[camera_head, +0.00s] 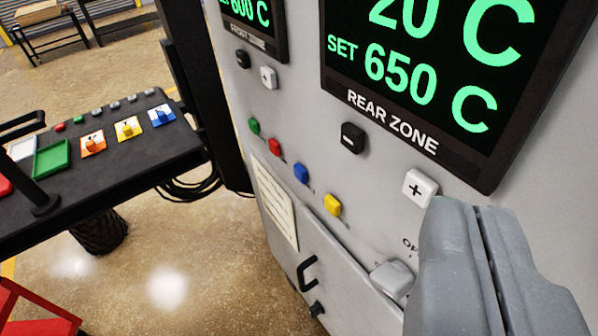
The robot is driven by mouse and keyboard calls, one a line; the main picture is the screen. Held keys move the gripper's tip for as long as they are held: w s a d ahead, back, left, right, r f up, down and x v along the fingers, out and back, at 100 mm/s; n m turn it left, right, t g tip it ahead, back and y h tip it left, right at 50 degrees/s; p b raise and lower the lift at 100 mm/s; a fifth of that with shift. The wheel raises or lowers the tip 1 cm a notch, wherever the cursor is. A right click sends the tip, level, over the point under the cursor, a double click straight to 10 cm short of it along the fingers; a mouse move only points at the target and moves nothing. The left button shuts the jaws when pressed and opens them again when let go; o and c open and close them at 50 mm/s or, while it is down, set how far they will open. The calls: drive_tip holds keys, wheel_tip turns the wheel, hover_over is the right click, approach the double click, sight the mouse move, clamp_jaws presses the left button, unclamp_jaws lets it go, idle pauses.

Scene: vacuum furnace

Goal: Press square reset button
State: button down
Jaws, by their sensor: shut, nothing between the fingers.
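My gripper (478,212) is at the lower right, its two grey fingers shut together with a thin dark seam between them and nothing held. Its tips overlap the grey furnace panel just below the white plus button (420,188); I cannot tell whether they touch it. A black minus button (353,138) sits to its left. No button with a readable reset label shows. Small green (255,126), red (275,147), blue (301,173) and yellow (333,205) buttons run diagonally down the panel. A large green square (50,158) lies on the black console at left.
The rear zone display (415,75) reads SET 650 C. A light grey block (392,278) juts out beside my gripper, near a partly hidden "O" label. The black console (150,165) stands left, with open floor (190,260) between. A door handle (307,272) sticks out below.

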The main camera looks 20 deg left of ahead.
drive_tip(key=w+a+f+n+g+p, duration=0.2)
drive_tip(key=w+a+f+n+p, duration=0.25)
drive_tip(key=w, duration=0.45)
drive_tip(key=n+g+h+p, duration=0.3)
drive_tip(key=n+g+p, duration=0.1)
drive_tip(key=n+p, duration=0.9)
approach(300, 174)
drive_tip(key=s+a+f, duration=0.3)
drive_tip(key=a+f, duration=0.3)
drive_tip(key=f, duration=0.1)
drive_tip(key=shift+w+r, duration=0.1)
drive_tip(key=shift+r, duration=0.1)
drive_tip(key=w+d+p, duration=0.2)
drive_tip(key=w+d, duration=0.3)
drive_tip(key=w, duration=0.2)
drive_tip(key=shift+d, duration=0.2)
drive_tip(key=shift+w+d+r+p, duration=0.1)
drive_tip(key=shift+w+d+p, duration=0.15)
drive_tip(key=shift+d+p, duration=0.05)
